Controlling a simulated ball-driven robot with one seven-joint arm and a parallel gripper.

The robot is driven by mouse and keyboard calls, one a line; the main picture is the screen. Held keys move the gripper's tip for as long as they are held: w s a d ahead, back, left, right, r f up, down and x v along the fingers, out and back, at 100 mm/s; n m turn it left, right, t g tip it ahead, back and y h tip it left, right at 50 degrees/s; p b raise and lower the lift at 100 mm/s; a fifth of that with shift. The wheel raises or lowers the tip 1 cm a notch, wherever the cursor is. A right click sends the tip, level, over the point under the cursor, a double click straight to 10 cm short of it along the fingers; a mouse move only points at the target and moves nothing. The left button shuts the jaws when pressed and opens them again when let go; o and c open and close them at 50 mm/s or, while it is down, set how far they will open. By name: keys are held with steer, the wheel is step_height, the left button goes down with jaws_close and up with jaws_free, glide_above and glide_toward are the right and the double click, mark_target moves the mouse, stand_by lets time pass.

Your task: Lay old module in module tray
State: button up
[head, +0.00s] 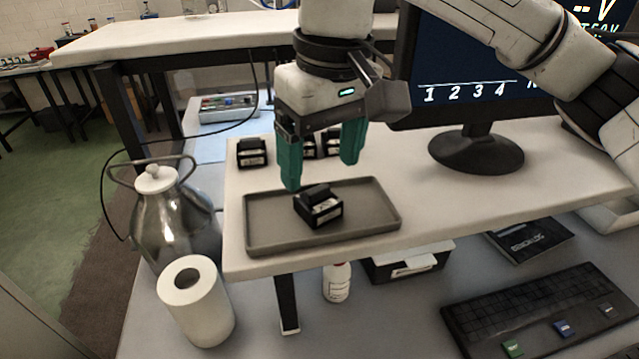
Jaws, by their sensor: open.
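A small black module (318,207) with a pale label on its front lies inside the grey module tray (374,222), near the tray's middle. My gripper (320,172) has two green fingers, spread apart with nothing between them that I can see it holding. It hangs pointing down, above and slightly behind the module. The left fingertip is close to the tray's back rim in the picture; whether it touches cannot be told. More black modules stand behind the tray, one at the left (251,153) and others partly hidden behind my gripper's fingers.
A monitor (476,150) stands on the white bench (420,195) to the right. A metal canister (172,215) and a white paper roll (196,300) stand left, lower down. A keyboard (545,315) and a bottle (337,282) are below. The bench right of the tray is clear.

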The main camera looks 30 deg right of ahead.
mark_target(326, 206)
step_height(326, 206, up, 6)
steer(key=shift+s, duration=0.4)
